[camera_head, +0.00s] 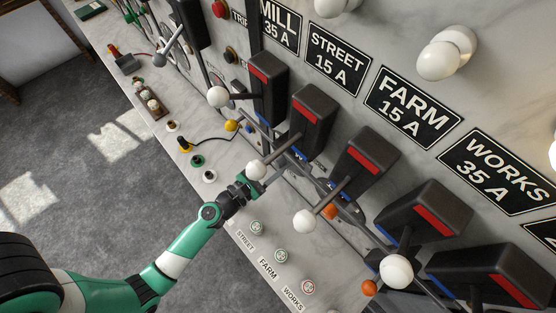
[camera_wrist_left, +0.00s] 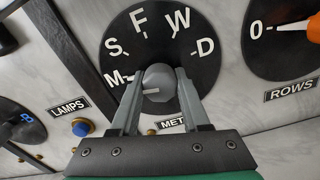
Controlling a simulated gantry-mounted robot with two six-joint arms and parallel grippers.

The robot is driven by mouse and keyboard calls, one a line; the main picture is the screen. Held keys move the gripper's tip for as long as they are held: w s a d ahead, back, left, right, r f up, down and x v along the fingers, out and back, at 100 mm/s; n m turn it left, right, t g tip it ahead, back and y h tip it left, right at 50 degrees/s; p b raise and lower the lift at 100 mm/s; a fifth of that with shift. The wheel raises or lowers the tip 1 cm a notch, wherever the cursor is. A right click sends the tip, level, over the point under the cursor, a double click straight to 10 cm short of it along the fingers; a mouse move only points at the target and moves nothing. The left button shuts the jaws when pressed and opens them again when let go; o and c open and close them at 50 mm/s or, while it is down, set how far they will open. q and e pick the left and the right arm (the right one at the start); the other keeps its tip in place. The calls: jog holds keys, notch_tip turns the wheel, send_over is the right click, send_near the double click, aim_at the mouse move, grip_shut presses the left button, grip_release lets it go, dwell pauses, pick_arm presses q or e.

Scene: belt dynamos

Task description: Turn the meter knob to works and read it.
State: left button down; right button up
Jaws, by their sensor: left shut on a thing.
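The meter knob (camera_wrist_left: 158,76) is a grey faceted knob on a black dial (camera_wrist_left: 203,78) marked M, S, F, W and D. Its white mark points left, toward the M side, and the W stands at upper right. My left gripper (camera_wrist_left: 159,88) has one finger on each side of the knob and is shut on it. In the head view the left gripper (camera_head: 243,189) is at the panel's lower part, and I cannot make out the knob there. The label under the dial is partly hidden by a finger. No meter face can be read. My right gripper is not in view.
The rows dial (camera_wrist_left: 287,45) with an orange pointer is to the right, and the lamps dial (camera_wrist_left: 17,122) to the left. Black switches with white ball handles (camera_head: 304,221) jut out around the left gripper. A ledge (camera_head: 322,268) with small round fittings runs below.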

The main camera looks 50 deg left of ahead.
pick_arm(q)
jog(key=shift+m, duration=0.4)
jog(key=m+b, duration=0.1)
jog(key=m, duration=0.4)
jog(key=shift+m+b, duration=0.3)
jog(key=shift+b, duration=0.05)
jog(key=m+b, duration=0.1)
jog(key=m, duration=0.5)
jog(key=shift+b, duration=0.35)
jog(key=m+b, duration=0.2)
jog(key=m, duration=0.3)
jog(key=shift+m, duration=0.4)
jog(key=m+b, duration=0.2)
jog(key=m, duration=0.3)
jog(key=shift+r+m, duration=0.1)
jog(key=shift+m, duration=0.2)
jog(key=shift+c, duration=1.9)
grip_release()
